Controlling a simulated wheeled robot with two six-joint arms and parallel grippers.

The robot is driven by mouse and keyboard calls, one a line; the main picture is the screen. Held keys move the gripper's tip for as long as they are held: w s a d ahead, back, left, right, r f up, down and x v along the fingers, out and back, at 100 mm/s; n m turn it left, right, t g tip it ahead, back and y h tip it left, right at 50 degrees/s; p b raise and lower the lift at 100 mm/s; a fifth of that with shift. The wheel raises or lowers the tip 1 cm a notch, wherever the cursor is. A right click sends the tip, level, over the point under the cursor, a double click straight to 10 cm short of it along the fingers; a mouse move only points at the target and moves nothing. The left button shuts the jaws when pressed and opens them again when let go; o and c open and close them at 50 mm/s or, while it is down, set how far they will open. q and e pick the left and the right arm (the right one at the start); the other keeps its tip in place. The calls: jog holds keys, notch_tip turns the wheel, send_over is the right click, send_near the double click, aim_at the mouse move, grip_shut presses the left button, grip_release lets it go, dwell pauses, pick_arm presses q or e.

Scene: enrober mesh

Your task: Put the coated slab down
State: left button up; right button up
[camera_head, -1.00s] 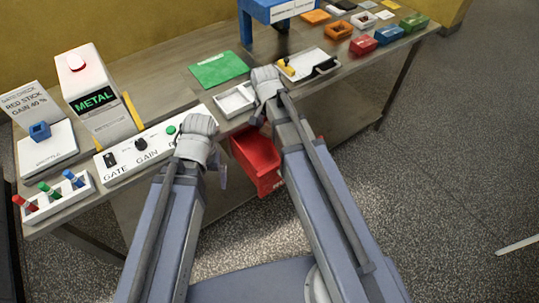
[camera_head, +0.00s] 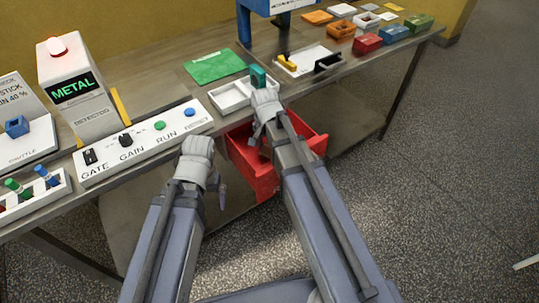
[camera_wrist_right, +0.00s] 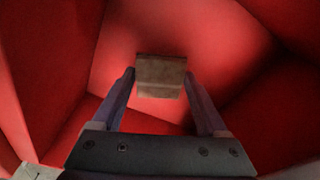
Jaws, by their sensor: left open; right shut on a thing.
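The coated slab (camera_wrist_right: 160,82) is a small brown block in the right wrist view. My right gripper (camera_wrist_right: 160,76) is shut on it, one finger at each side. Red walls of the bin surround it in that view; whether the slab touches them I cannot tell. My left gripper (camera_head: 220,194) is open and empty, in front of the table, left of the bin.
A white tray (camera_head: 229,100) stands on the table (camera_head: 178,93) behind my right wrist, with a teal block (camera_head: 258,76) near its right end. A green mat (camera_head: 215,66) lies behind. The control panel (camera_head: 143,141) and metal detector (camera_head: 76,82) stand left.

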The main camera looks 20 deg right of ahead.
aim_at(267, 153)
pick_arm(q)
jog(key=shift+f+b, duration=0.45)
jog(key=shift+f, duration=0.5)
pick_arm(e)
jog(key=shift+f, duration=0.95)
jog(key=shift+f, duration=0.15)
pick_arm(q)
jog(key=shift+f, duration=0.15)
pick_arm(e)
jog(key=o, duration=1.3)
pick_arm(q)
notch_tip(267, 153, up, 12)
jog(key=p, duration=1.2)
pick_arm(e)
jog(key=r, duration=0.8)
jog(key=s+a+r, duration=0.1)
jog(key=r, duration=0.3)
jog(key=shift+r, duration=0.15)
pick_arm(q)
jog(key=shift+r, duration=0.25)
pick_arm(e)
jog(key=shift+r, duration=0.1)
